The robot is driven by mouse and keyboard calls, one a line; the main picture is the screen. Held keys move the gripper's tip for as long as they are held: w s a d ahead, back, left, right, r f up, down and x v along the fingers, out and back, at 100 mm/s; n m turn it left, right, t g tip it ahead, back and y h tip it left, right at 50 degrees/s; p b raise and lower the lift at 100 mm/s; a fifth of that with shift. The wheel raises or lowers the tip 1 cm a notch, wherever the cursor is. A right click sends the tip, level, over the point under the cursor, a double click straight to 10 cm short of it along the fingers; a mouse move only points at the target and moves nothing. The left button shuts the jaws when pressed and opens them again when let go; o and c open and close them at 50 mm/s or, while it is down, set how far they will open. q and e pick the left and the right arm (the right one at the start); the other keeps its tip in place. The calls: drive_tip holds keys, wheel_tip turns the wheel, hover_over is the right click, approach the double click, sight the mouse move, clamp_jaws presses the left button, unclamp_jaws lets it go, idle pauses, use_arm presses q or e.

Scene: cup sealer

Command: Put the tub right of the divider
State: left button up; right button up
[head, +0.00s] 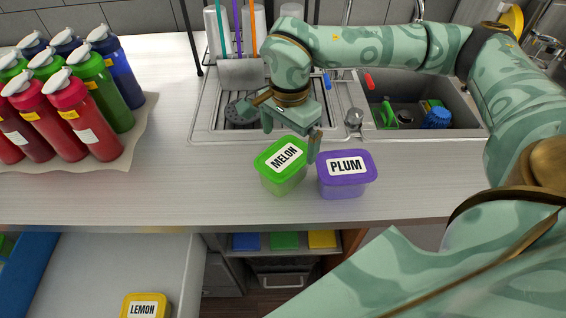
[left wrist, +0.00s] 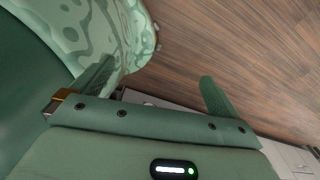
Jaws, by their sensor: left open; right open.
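A green tub labelled MELON (head: 282,177) stands on the counter in the head view, slightly turned. A purple tub labelled PLUM (head: 344,185) stands close to its right. A yellow tub labelled LEMON (head: 146,306) is low at the left, cut off by the frame's bottom edge. My right gripper (head: 290,132) is open at the far side of the green tub, its fingers apart; I cannot tell whether it touches the tub. My left gripper (left wrist: 157,88) is open and empty in the left wrist view, over the wooden floor. I cannot make out a divider for certain.
Several red, green and blue bottles (head: 85,110) stand on a tray at the left of the counter. A sink (head: 460,100) with a drying rack lies behind the tubs. Below the counter, a shelf holds coloured boxes (head: 284,240). The counter between bottles and tubs is clear.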

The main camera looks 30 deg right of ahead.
sight(284, 157)
drive_tip(key=f, duration=0.5)
drive_tip(key=f+b, duration=0.1)
drive_tip(key=f, duration=0.1)
drive_tip(key=shift+w+a+f, duration=0.15)
drive_tip(key=shift+w+a, duration=0.05)
drive_tip(key=shift+a, duration=0.2)
drive_tip(key=c, duration=1.2)
